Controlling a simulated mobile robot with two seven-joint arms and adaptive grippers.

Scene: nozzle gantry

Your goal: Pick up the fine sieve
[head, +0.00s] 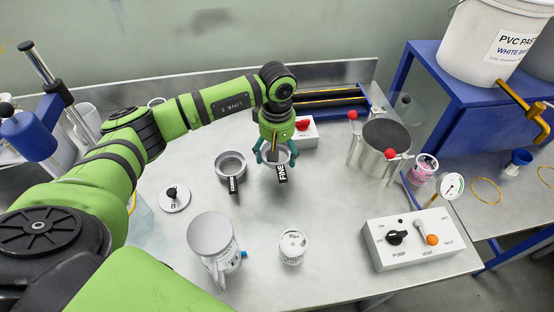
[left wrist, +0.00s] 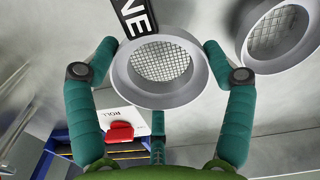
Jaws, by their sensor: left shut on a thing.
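The fine sieve (head: 277,154) is a grey metal ring with a mesh and a black handle tag reading FINE. It sits between the teal fingers of my left gripper (head: 275,156), which is shut on its rim. In the left wrist view the sieve (left wrist: 160,97) fills the space between the fingers of the gripper (left wrist: 161,50), with mesh and label showing. I cannot tell clearly how far it is above the table. My right gripper is not in view.
A second, labelled sieve (head: 231,165) stands just left. A white box with a red switch (head: 304,132) is behind. A steel pot (head: 384,147) stands right, a pump box (head: 422,239) front right. A lidded jug (head: 212,240) and white cup (head: 292,247) stand in front.

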